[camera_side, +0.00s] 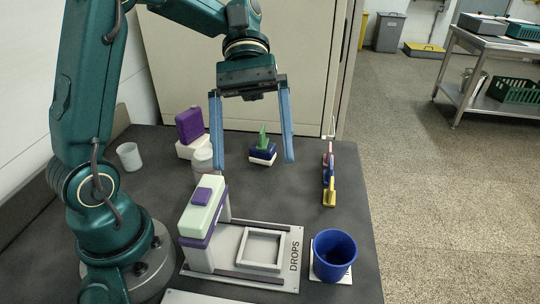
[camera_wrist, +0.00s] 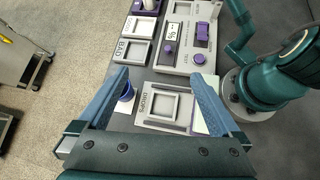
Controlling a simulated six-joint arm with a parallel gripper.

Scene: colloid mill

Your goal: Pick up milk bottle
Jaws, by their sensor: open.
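My gripper (camera_side: 254,164) is open and empty, pointing down above the dark table. Its two blue fingers also show wide apart in the wrist view (camera_wrist: 160,76). No thing is clearly recognisable as a milk bottle. A pale whitish container (camera_side: 203,160) stands behind the left finger in the side view and is partly hidden; I cannot tell if it is the bottle. A translucent white cup (camera_side: 129,156) stands further left, near the wall.
A pale green and purple device (camera_side: 203,208) stands by the DROPS plate (camera_side: 285,229). A blue cup (camera_side: 334,256) stands at front right. A purple-and-white block (camera_side: 189,126), a small green-topped stack (camera_side: 262,152) and coloured pieces (camera_side: 329,175) stand further back. The wrist view shows a BAD tray (camera_wrist: 121,50).

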